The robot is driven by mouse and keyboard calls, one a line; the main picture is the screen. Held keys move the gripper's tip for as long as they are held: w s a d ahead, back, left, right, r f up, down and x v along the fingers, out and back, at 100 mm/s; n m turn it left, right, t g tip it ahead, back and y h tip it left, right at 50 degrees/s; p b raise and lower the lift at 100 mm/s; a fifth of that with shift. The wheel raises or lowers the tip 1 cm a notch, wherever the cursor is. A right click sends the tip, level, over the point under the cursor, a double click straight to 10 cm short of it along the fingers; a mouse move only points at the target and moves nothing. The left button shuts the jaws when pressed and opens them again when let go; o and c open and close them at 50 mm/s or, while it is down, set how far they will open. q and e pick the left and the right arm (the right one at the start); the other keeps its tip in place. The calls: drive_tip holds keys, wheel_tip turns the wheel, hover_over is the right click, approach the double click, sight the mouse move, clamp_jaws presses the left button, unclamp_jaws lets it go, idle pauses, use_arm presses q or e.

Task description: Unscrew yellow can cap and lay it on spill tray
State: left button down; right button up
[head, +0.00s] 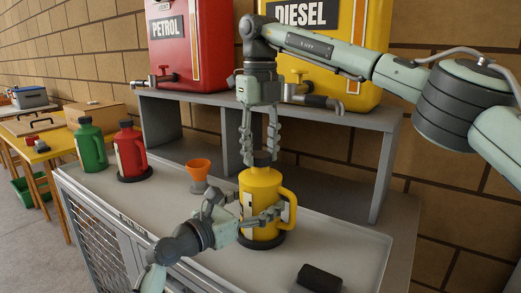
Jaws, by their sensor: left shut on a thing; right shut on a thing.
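The yellow can (257,186) stands upright on a black base on the pale grey tray-like bench top (195,220), which seems to be the spill tray. Its dark cap (262,158) is on top, at the neck. My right gripper (260,152) points straight down from above, shut on the cap with a finger on either side. My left gripper (244,208) comes in low from the front left and is shut on the can's body, one finger across its front. The can's handle is on the right. The cap's thread is hidden.
A red can (131,150) and a green can (90,145) stand to the left. An orange funnel (198,169) is left of the yellow can. A black object (319,277) lies at the front right. A grey shelf (310,112) with red and yellow tanks stands close behind.

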drive_tip(key=n, duration=0.7)
drive_tip(key=shift+n, duration=0.4)
drive_tip(key=n, duration=1.4)
drive_tip(key=shift+n, duration=0.3)
drive_tip(key=n, duration=0.5)
drive_tip(key=shift+r, duration=0.1)
drive_tip(key=shift+r, duration=0.2)
drive_tip(key=shift+r, duration=0.9)
